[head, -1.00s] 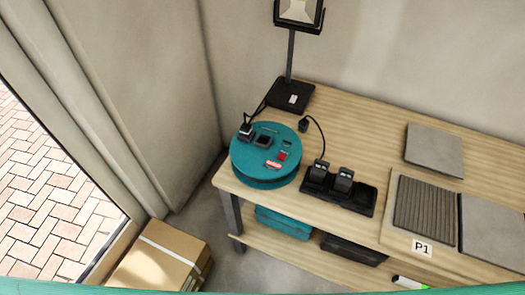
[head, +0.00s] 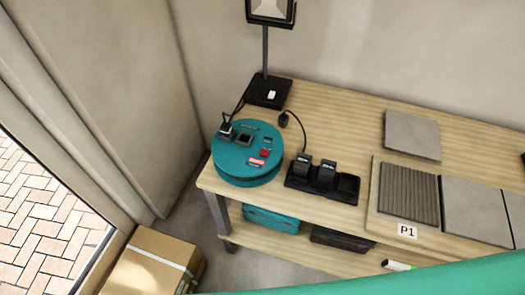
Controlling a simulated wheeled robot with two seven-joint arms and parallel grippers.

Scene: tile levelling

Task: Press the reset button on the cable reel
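The teal cable reel (head: 247,172) lies flat near the left end of the wooden workbench (head: 345,130). On its top are a black plug (head: 227,130), a dark socket (head: 244,140), a small red button-like part (head: 264,153) and a red-and-white label (head: 257,162). Which part is the reset button is too small to tell for sure. A cable runs from the plug towards the work lamp. Neither of my grippers is in the head view.
A black lamp base (head: 269,91) stands behind the reel. A black charger with batteries (head: 321,183) is right of it. Grey tiles (head: 412,135) lie further right, by a P1 card (head: 407,231). A cardboard box (head: 151,262) is on the floor. Teal and black cases sit on the lower shelf.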

